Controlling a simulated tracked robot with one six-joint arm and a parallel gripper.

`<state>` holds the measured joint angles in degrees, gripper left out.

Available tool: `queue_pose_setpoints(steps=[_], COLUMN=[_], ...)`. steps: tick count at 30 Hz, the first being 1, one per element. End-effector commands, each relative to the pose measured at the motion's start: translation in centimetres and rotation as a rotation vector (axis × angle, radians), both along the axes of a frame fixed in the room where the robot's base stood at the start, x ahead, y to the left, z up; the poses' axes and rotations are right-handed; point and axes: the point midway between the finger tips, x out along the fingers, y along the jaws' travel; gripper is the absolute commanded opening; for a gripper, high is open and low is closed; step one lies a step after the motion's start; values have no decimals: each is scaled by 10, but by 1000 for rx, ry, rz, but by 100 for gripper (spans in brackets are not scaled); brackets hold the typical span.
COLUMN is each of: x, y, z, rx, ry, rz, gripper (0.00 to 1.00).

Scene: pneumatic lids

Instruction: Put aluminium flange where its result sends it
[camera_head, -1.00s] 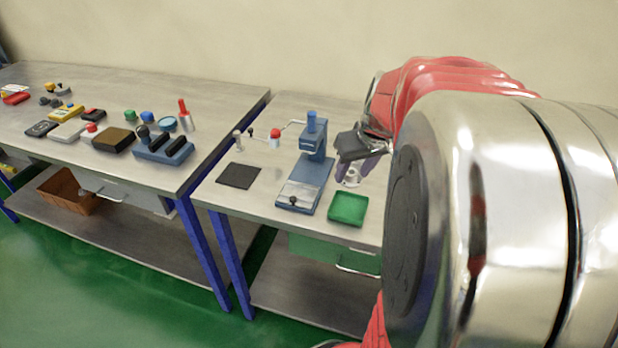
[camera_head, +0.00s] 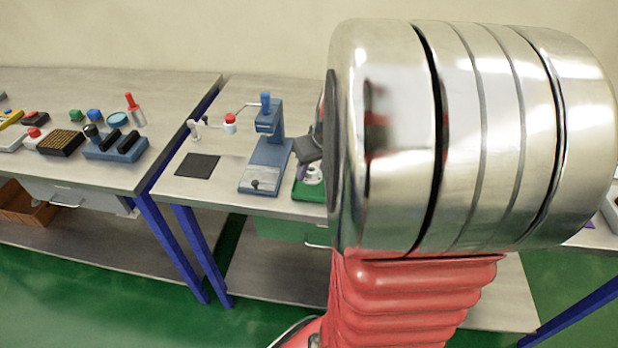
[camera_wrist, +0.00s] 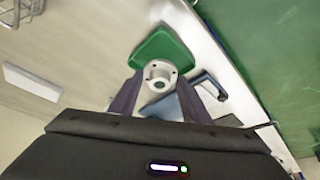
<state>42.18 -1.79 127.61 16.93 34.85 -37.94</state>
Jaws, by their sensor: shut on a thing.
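My gripper (camera_wrist: 158,90) is shut on the aluminium flange (camera_wrist: 160,72), a pale grey round part with a central boss and small holes. The dark fingers hold it from both sides. A green tray (camera_wrist: 152,46) shows just beyond the flange in the wrist view. In the head view the flange (camera_head: 313,171) appears in front of the green tray (camera_head: 300,190), and my arm hides much of the tray. I cannot tell the height of the flange above the tray.
A blue press-like device (camera_head: 266,152) stands left of the tray, with a dark square mat (camera_head: 198,166) further left. A red-topped part (camera_head: 230,123) is behind. The left table (camera_head: 60,170) holds several tools and boxes. A wire basket (camera_wrist: 18,10) shows in the wrist view.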

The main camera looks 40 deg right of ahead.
Motion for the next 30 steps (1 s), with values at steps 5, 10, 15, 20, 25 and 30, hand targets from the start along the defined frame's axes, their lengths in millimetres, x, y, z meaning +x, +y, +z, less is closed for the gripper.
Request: queue_pose_setpoints(steps=[5, 10, 15, 20, 25, 30], x=[-1, -1, -1, -1, -1, -1], y=[0, 0, -1, -1, -1, -1], z=[-23, -34, -34, -36, -36, -35], rx=[3, 0, 0, 0, 0, 0], ry=[3, 1, 0, 1, 1, 1], rz=[-1, -1, -2, -2, -2, -2], gripper=[12, 12, 12, 12, 51, 51])
